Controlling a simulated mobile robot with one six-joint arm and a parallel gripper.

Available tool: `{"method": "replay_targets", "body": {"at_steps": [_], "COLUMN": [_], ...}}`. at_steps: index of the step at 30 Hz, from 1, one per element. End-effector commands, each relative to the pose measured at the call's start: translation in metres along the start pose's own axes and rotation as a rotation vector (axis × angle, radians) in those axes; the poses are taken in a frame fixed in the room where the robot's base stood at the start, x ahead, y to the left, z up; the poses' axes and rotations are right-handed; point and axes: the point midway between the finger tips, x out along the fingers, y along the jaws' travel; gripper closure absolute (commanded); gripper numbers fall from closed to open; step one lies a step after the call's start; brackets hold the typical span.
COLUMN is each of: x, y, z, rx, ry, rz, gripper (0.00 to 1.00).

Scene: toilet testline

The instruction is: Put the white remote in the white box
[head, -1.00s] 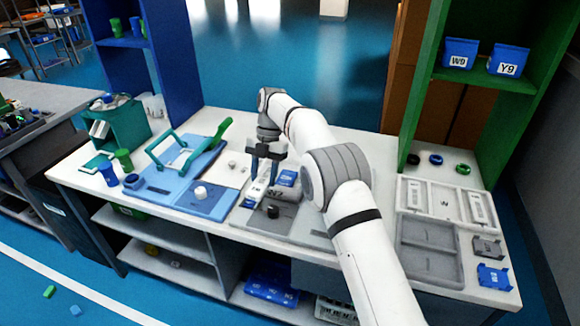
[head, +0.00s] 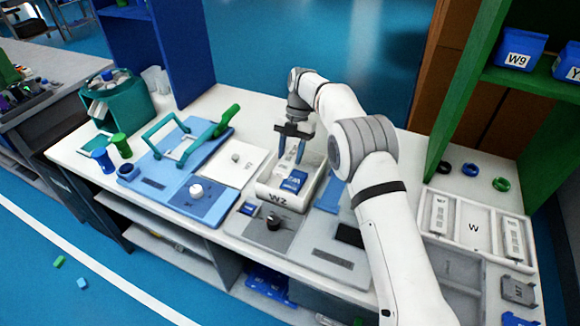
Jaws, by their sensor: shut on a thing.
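The white box (head: 264,188), marked W2, stands open-topped on the worktop in the head view, with a blue item (head: 293,182) in its front part. My gripper (head: 289,157) points down over the back part of the box. It is shut on a pale thing between its blue fingers, which looks like the white remote; its outline is mostly hidden by the fingers and the box. I cannot tell whether it touches the box floor.
The tray (head: 474,228) marked W is right of my arm. A blue board with a teal handle (head: 183,147) and a white plate (head: 236,160) lie left of the box. A black knob (head: 273,221) stands in front. Green shelving (head: 455,100) rises at the back right.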

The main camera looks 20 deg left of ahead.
Motion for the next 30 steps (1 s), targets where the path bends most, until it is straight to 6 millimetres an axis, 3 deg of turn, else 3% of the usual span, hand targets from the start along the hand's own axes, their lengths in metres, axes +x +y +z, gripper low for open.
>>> {"method": "replay_targets", "body": {"at_steps": [5, 13, 30], "x": [0.013, 0.049, 0.061], "y": [0.001, 0.001, 0.002], "z": [0.004, 0.019, 0.023], "rx": [-0.001, -0.003, -0.004], "ry": [0.001, 0.0, -0.001], "rz": [-0.001, -0.001, -0.001], "gripper": [0.83, 0.83, 0.83]}}
